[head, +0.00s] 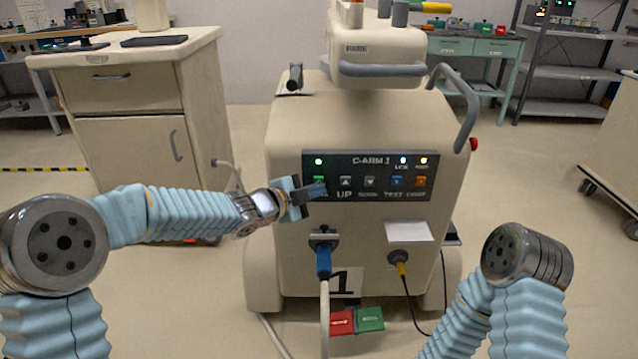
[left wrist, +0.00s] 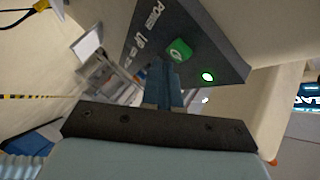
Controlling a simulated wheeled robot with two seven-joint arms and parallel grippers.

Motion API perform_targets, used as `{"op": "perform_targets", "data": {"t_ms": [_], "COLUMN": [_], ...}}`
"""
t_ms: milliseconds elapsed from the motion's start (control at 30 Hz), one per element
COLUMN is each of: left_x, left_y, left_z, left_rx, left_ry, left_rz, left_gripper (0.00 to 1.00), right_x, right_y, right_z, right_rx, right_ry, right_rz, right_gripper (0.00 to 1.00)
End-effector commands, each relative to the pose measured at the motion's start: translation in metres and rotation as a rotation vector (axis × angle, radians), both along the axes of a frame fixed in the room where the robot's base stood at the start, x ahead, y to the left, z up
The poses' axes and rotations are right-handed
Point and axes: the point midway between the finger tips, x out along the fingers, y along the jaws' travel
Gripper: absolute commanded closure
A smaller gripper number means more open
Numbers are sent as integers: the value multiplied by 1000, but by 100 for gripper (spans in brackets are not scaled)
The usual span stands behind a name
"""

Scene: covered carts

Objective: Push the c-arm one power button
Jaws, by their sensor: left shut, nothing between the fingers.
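The beige c-arm one cart (head: 290,215) stands in front of me, with a dark panel (head: 370,190) marked C-ARM 1. The green power button (head: 318,180) is at the panel's left end, under a lit green light (head: 318,161). My left gripper (head: 316,190) is shut and empty, its blue fingertips at the panel's left end, just below the green button. In the left wrist view the fingers (left wrist: 162,85) point at the panel close to the green button (left wrist: 178,50); I cannot tell whether they touch it. My right gripper is out of view.
Other panel buttons, UP, DOWN and TEST among them, sit in a row to the right. A blue plug (head: 323,260) and a yellow-collared plug (head: 400,262) hang below. A beige cabinet (head: 130,150) stands at left. Red and green boxes (head: 356,321) lie low in front.

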Motion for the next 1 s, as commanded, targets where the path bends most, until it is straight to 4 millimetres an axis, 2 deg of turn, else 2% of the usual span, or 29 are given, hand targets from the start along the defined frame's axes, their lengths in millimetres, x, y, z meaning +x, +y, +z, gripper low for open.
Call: {"op": "perform_targets", "data": {"t_ms": [1000], "left_x": [9], "left_y": [0], "left_z": [0], "left_rx": [0], "left_ry": [0], "left_rz": [0], "left_gripper": [100], "right_x": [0], "right_y": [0], "right_z": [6], "right_rx": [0], "right_ry": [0], "right_rz": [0], "right_gripper": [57]}}
